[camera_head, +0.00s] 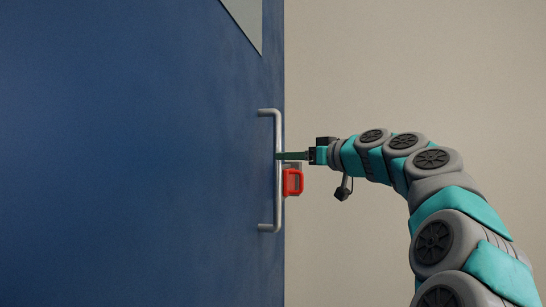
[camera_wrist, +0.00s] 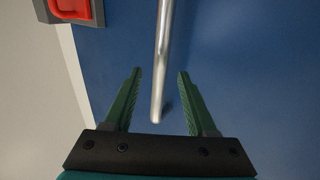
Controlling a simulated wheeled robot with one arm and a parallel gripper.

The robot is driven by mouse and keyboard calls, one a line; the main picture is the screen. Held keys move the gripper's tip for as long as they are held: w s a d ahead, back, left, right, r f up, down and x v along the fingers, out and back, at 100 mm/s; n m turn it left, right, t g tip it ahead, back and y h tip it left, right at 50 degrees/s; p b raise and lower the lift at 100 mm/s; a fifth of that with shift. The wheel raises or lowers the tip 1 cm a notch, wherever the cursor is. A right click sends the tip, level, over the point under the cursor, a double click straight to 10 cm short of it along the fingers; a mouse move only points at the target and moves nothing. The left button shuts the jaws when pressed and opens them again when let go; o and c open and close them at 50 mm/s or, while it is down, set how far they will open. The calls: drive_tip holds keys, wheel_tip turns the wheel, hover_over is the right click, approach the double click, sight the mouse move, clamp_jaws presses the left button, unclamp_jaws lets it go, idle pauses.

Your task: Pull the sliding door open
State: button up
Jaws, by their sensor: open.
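The blue sliding door (camera_head: 140,160) fills the left side of the head view and also shows in the wrist view (camera_wrist: 245,60). Its silver bar handle (camera_head: 278,205) runs up and down near the door's right edge. In the wrist view the handle (camera_wrist: 163,60) comes in from the top and ends between the two green fingers. My gripper (camera_head: 280,156) is at the handle's middle height. In the wrist view my gripper (camera_wrist: 159,72) is open, with a finger on each side of the bar and gaps showing on both sides.
A red latch-like piece (camera_head: 293,182) on a grey mount sits just right of the handle, below my gripper; it also shows in the wrist view (camera_wrist: 70,8). A beige wall (camera_head: 400,60) lies right of the door. A pale panel (camera_head: 248,18) is at the door's top.

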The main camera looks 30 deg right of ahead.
drive_tip(key=shift+w+a+p, duration=0.1)
drive_tip(key=shift+w+a, duration=0.1)
drive_tip(key=shift+w, duration=0.7)
drive_tip(key=shift+w+a+p, duration=0.1)
drive_tip(key=shift+w+a, duration=0.05)
drive_tip(key=shift+w, duration=0.7)
drive_tip(key=shift+w+a+p, duration=0.1)
drive_tip(key=shift+w+a, duration=0.1)
drive_tip(key=shift+w, duration=0.7)
drive_tip(key=shift+c, duration=0.2)
clamp_jaws()
